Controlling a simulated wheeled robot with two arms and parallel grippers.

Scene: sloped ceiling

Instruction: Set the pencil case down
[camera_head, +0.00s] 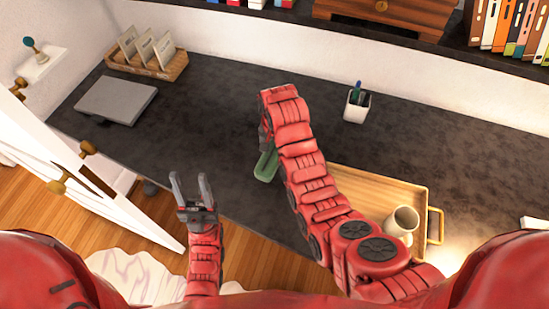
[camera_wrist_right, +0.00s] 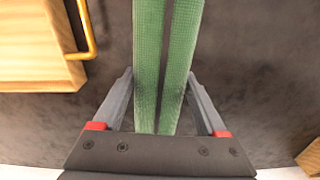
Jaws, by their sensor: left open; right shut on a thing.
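The green pencil case (camera_head: 266,164) shows at the left side of my right arm, over the dark desk (camera_head: 215,135). In the right wrist view the pencil case (camera_wrist_right: 150,60) runs lengthwise between the fingers of my right gripper (camera_wrist_right: 160,78), which is shut on it. I cannot tell whether the case touches the desk. In the head view my right arm hides most of that gripper and part of the case. My left gripper (camera_head: 190,182) is open and empty, near the desk's front edge.
A wooden tray (camera_head: 375,185) with a mug (camera_head: 402,224) stands right of my right arm. A pen cup (camera_head: 356,103) is at the back. A closed grey laptop (camera_head: 116,100) and a wooden card holder (camera_head: 146,57) are at left. The desk's middle left is clear.

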